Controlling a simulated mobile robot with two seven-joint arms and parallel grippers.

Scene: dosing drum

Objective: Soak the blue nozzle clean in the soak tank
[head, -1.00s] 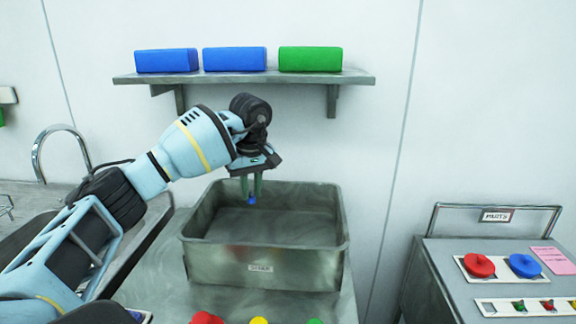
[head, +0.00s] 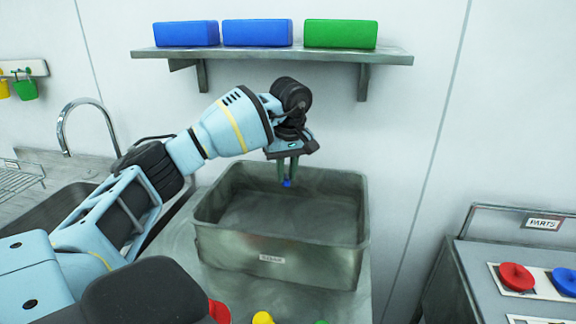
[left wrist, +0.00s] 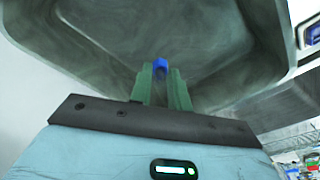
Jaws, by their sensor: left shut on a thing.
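The soak tank (head: 318,262) is a grey metal tub with a small label on its front, standing on a metal counter. My left gripper (head: 288,180) points down over the far part of the tank's opening. It is shut on the blue nozzle (head: 287,184), whose small blue end shows below the green fingers. In the left wrist view the blue nozzle (left wrist: 160,66) sits between the fingertips (left wrist: 161,80), with the tank's inside (left wrist: 215,45) behind it. Whether the nozzle touches the tank floor or any liquid, I cannot tell. My right gripper is not in view.
A wall shelf (head: 270,54) with two blue blocks and one green block hangs above the tank. A sink tap (head: 85,110) is at the left. A parts cart (head: 480,265) with red and blue knobs stands right. Red, yellow and green round tops (head: 262,318) sit in front.

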